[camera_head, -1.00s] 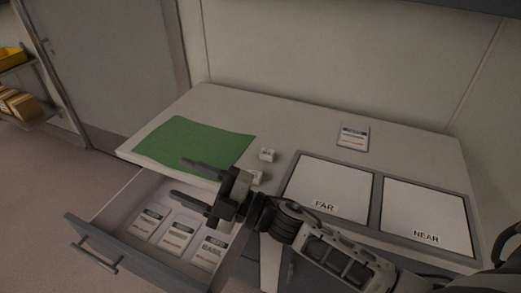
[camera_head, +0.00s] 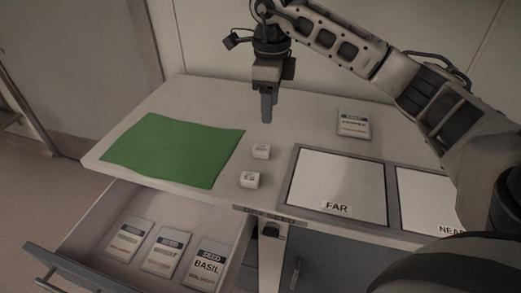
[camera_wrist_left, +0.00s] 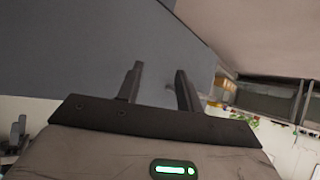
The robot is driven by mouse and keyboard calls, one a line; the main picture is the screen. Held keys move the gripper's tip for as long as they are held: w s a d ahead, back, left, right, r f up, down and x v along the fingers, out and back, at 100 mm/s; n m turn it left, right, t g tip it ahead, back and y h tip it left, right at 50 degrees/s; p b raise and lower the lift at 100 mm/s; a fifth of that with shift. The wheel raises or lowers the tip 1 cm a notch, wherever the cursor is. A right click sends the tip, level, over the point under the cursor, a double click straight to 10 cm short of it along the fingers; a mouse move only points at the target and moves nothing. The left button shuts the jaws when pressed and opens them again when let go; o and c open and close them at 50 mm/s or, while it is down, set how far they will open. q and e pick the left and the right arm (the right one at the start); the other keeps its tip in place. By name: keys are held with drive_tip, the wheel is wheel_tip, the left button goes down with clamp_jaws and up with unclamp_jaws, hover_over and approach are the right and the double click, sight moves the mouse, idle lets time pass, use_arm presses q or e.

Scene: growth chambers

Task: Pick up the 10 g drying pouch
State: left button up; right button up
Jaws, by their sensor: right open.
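Two small white labelled items, apparently the drying pouches, sit on the table between the green mat and the white panels. The far one (camera_head: 261,151) and the near one (camera_head: 249,180) have print too small to read, so I cannot tell which is 10 g. My right gripper (camera_head: 267,116) points down above the table, behind and above the far pouch, open and empty; its fingers overlap from this angle. My left gripper (camera_wrist_left: 158,88) shows only in the left wrist view, its fingers apart with nothing between them.
A green mat (camera_head: 174,150) lies at left. The FAR panel (camera_head: 337,185) and NEAR panel (camera_head: 428,200) are at right. A seed packet (camera_head: 353,124) lies behind them. The open drawer (camera_head: 165,207) holds several seed packets, one marked BASIL (camera_head: 207,265).

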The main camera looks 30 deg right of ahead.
hover_over(265, 148)
drive_tip(key=f, duration=0.6)
drive_tip(key=shift+s+d+f, duration=0.15)
drive_tip(key=shift+d+f, duration=0.2)
drive_tip(key=shift+f, duration=0.05)
drive_tip(key=shift+a+f+p, duration=0.2)
drive_tip(key=shift+f+p, duration=0.15)
drive_tip(key=shift+f, duration=1.05)
drive_tip(key=shift+a+f+p, duration=0.2)
drive_tip(key=shift+f+p, duration=0.15)
drive_tip(key=shift+f, duration=1)
drive_tip(key=c, duration=1)
